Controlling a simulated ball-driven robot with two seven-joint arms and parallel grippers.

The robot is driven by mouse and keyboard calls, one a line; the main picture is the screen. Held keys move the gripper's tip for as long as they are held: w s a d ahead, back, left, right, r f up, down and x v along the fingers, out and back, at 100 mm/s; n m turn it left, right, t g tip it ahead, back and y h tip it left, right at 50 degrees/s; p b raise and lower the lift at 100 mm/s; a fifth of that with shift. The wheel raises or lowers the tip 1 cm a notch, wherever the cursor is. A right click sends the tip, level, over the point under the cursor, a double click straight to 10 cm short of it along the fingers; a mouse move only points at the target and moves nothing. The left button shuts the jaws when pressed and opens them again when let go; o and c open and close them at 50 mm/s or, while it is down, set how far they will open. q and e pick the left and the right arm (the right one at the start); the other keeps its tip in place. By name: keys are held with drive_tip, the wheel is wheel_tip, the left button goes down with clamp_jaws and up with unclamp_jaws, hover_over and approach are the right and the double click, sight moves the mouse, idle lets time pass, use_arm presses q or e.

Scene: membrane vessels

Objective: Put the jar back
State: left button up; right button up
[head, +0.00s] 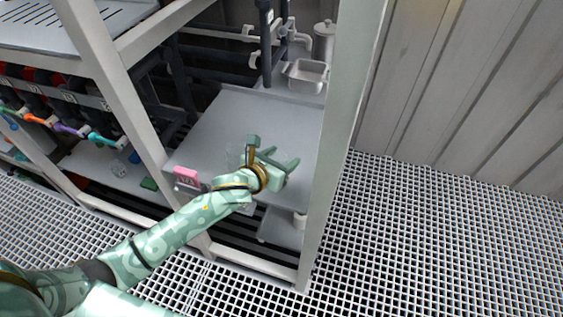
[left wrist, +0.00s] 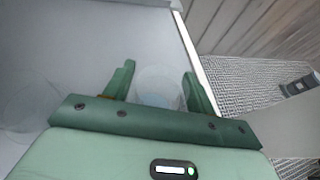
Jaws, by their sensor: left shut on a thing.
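My left gripper (head: 275,155) is over the grey shelf (head: 270,115) inside the frame stand. In the left wrist view, the gripper (left wrist: 158,82) is shut on a clear jar (left wrist: 158,85), with a finger on each side; the jar's lower part looks faintly bluish. In the head view I cannot make this jar out clearly between the fingers. A second faint, clear round vessel (left wrist: 25,105) is at the left of the wrist view, apart from the gripper. Its faint outline (head: 235,155) seems to show left of the gripper in the head view. My right gripper is not in view.
A pink tag (head: 187,178) is at the shelf's front left edge. A pale upright post (head: 345,130) stands right of the shelf. A white basin (head: 306,75) and canister (head: 324,42) are at the back. Coloured valve handles (head: 68,130) are at left. Grating floor (head: 450,230) lies clear at right.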

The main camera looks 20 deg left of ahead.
use_arm(q)
drive_tip(key=shift+f, duration=0.45)
drive_tip(key=shift+r, duration=0.15)
drive_tip(key=o, duration=1.1)
drive_tip(key=shift+s+a+r, duration=0.1)
drive_tip(key=shift+s+r, duration=0.1)
drive_tip(key=shift+s, duration=0.1)
drive_tip(key=shift+p+v, duration=1.9)
drive_tip(key=shift+v, duration=3.75)
